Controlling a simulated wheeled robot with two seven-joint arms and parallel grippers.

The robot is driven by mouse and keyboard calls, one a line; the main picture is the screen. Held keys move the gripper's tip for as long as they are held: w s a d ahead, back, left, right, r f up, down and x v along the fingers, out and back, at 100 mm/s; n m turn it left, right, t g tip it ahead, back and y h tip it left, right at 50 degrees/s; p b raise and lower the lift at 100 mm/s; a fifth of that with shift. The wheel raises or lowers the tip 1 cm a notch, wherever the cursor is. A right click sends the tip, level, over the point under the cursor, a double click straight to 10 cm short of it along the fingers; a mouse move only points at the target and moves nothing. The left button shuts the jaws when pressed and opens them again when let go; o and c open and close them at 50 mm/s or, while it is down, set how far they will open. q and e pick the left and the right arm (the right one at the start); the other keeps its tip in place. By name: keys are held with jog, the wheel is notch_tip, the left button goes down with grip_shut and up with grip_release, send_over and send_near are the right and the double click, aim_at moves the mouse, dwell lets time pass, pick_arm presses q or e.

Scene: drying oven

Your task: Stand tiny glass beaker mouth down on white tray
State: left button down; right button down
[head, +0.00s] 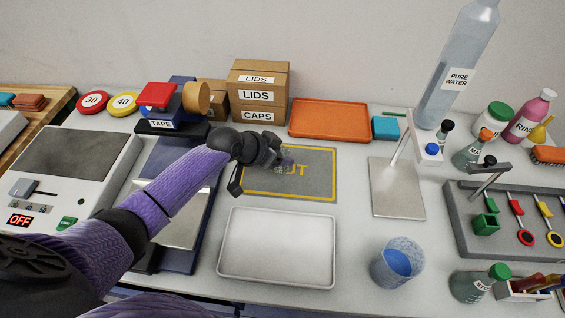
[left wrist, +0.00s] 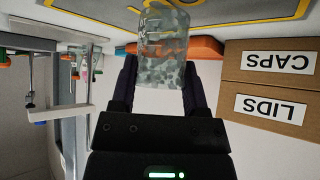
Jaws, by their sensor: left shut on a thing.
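My left gripper (head: 268,160) is over the grey mat (head: 310,185) with the yellow border. In the left wrist view the same gripper (left wrist: 160,85) is shut on a small clear glass beaker (left wrist: 163,48), which sits between its fingers. In the head view the beaker is mostly hidden by the gripper. I cannot tell which way its mouth faces. The white tray (head: 278,245) lies empty on the table, nearer than the mat and below the gripper in the head view. My right gripper is not in view.
An orange tray (head: 330,118) and cardboard boxes (head: 257,92) stand behind the mat. A metal stand plate (head: 397,190) and a blue-filled beaker (head: 398,262) are to the right.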

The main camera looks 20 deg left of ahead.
pick_arm(q)
notch_tip(320, 180, down, 2)
jog(key=shift+f, duration=0.1)
jog(key=shift+b, duration=0.3)
jog(key=shift+c, duration=0.4)
grip_release()
